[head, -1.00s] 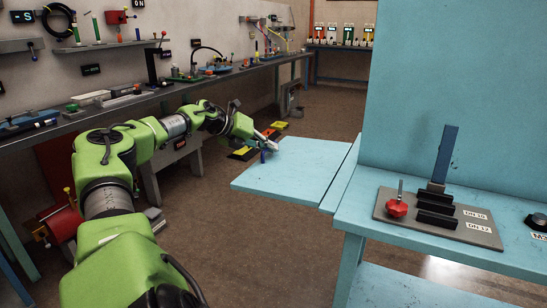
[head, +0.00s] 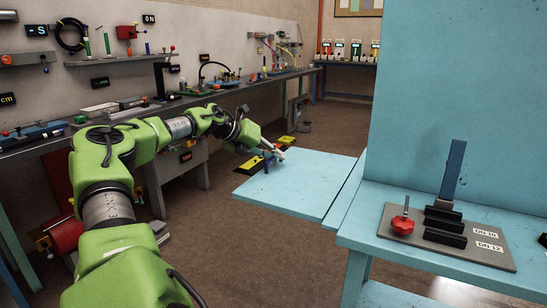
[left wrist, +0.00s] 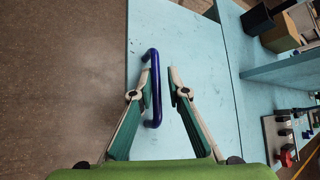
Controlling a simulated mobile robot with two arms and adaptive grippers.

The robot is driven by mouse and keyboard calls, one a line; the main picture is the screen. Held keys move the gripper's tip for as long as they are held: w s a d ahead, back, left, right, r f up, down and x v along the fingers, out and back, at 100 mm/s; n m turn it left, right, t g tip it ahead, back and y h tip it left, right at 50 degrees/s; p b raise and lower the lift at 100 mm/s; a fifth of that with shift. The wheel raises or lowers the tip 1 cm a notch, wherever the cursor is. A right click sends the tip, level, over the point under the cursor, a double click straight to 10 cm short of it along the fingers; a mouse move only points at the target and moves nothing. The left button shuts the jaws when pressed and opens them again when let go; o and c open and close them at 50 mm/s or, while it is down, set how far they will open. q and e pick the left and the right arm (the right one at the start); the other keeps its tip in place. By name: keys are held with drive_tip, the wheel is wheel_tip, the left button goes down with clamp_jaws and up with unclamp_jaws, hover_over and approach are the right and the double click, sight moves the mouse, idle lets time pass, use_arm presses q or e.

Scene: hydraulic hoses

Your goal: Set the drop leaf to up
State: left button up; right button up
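The drop leaf (head: 296,188) is a light blue panel at the side of the blue bench. It looks about level with the bench top, with a thin seam between them. A dark blue bar handle (left wrist: 154,88) stands on the leaf near its outer edge; it also shows in the head view (head: 267,166). My left gripper (head: 276,156) is over that outer edge. In the left wrist view its two fingers (left wrist: 160,74) are apart, with the handle between them, nearer the left finger. My right gripper is not in view.
The blue bench (head: 352,215) carries a grey plate (head: 393,242) with a red knob (head: 402,226) and black blocks. A tall blue panel (head: 460,90) rises behind it. A long cluttered workbench (head: 205,97) runs along the left wall. Brown floor lies open between.

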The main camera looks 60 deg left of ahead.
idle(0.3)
use_arm(q)
drive_tip(key=v, duration=1.2)
drive_tip(key=shift+f, duration=0.1)
